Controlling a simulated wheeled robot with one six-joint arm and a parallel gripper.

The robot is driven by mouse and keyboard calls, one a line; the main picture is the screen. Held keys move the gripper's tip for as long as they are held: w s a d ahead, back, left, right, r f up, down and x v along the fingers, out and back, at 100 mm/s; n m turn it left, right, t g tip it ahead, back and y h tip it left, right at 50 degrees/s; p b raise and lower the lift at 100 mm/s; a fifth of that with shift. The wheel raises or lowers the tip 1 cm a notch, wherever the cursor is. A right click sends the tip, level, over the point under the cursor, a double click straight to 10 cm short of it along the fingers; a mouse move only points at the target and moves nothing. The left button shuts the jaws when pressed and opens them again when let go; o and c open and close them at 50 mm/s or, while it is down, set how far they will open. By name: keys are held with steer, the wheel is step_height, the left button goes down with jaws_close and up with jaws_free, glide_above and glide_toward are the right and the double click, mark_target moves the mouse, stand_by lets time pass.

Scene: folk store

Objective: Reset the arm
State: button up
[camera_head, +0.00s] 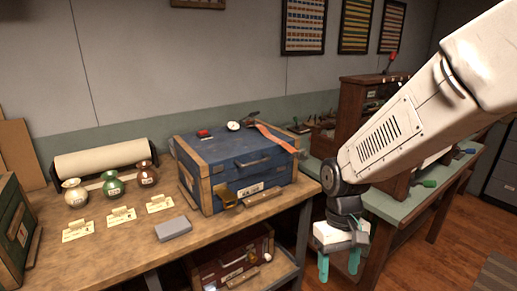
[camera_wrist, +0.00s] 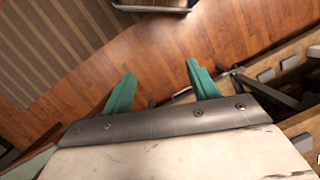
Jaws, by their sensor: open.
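My white arm (camera_head: 400,130) reaches in from the upper right of the head view and hangs down in front of the gap between two benches. My gripper (camera_head: 339,268) is at its lower end, fingers pointing down, apart from both benches. Its two green fingers stand apart in the wrist view (camera_wrist: 160,85), with nothing between them. Beyond the fingers that view shows the wooden floor (camera_wrist: 170,48).
A wooden workbench (camera_head: 120,255) on the left carries a blue chest (camera_head: 225,150), three small vases, cards and a grey block (camera_head: 173,228). A green-topped bench (camera_head: 385,203) with a wooden rack stands behind my arm. Open floor (camera_head: 450,235) lies at right.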

steer(key=s+d+r+m+t, duration=0.1)
steer(key=s+d+r+t, duration=0.1)
steer(key=s+d+r, duration=0.2)
steer(key=s+d+r+m+t, duration=0.2)
steer(key=s+d+r, duration=0.3)
steer(key=s+r, duration=0.6)
steer(key=shift+s+r, duration=0.15)
steer(key=shift+r, duration=0.05)
